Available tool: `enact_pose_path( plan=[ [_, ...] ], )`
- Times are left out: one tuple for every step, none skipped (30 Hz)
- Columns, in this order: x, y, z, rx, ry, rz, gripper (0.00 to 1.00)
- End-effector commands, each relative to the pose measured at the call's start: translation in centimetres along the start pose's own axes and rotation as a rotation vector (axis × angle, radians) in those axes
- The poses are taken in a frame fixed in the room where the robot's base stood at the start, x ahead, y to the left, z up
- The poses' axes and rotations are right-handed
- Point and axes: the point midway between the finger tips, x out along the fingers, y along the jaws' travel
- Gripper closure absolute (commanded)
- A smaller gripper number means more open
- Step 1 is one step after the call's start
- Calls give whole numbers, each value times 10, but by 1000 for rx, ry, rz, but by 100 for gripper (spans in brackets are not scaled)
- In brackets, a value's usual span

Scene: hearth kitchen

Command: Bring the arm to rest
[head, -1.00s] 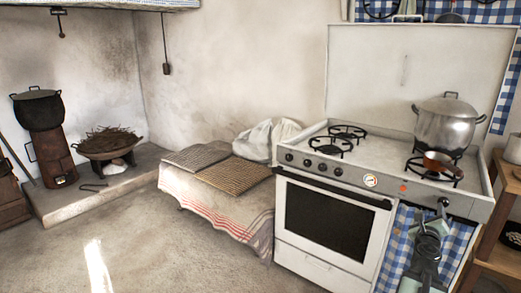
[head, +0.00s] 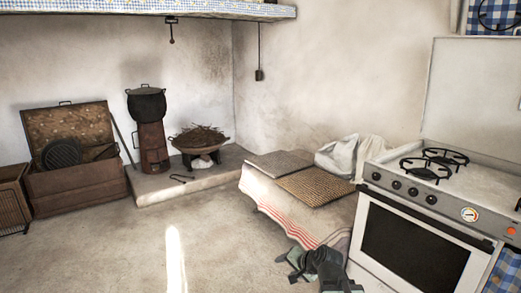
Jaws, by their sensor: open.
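My arm shows low in the picture, in front of the cloth-covered bench and beside the stove. My gripper (head: 286,266) is at its left end, dark and small, over the floor near the hanging cloth. It is open, with nothing seen between its jaws. The lower part of my arm is cut off by the bottom edge.
The white stove (head: 415,250) stands close on the right. The bench (head: 262,190) holds woven mats (head: 318,186) and a white sack (head: 355,155). A black pot (head: 147,105), a twig-filled bowl (head: 200,140) and an open chest (head: 75,180) stand behind. The floor (head: 110,250) is clear.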

Motion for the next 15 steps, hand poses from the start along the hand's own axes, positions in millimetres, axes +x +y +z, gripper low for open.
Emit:
enact_pose_path(
  plan=[
    [3, 16, 24, -120, -74, 101, 43],
    [1, 31, 34, -187, -117, 167, 43],
    [-4, 51, 43, -261, -170, 248, 43],
    [-10, 66, 46, -305, -205, 304, 43],
    [-16, 79, 50, -346, -241, 356, 43],
    [-24, 96, 55, -396, -290, 423, 43],
    [-32, 108, 59, -431, -330, 470, 43],
    [-40, 119, 62, -464, -370, 514, 43],
    [-51, 132, 67, -505, -428, 570, 43],
    [-60, 141, 72, -535, -481, 604, 43],
    [-66, 145, 80, -575, -542, 608, 43],
    [-81, 128, 72, -582, -533, 600, 43],
    [-88, 121, 69, -580, -530, 599, 43],
    [-94, 115, 66, -579, -529, 599, 43],
    [-102, 108, 63, -578, -528, 598, 43]
  ],
)
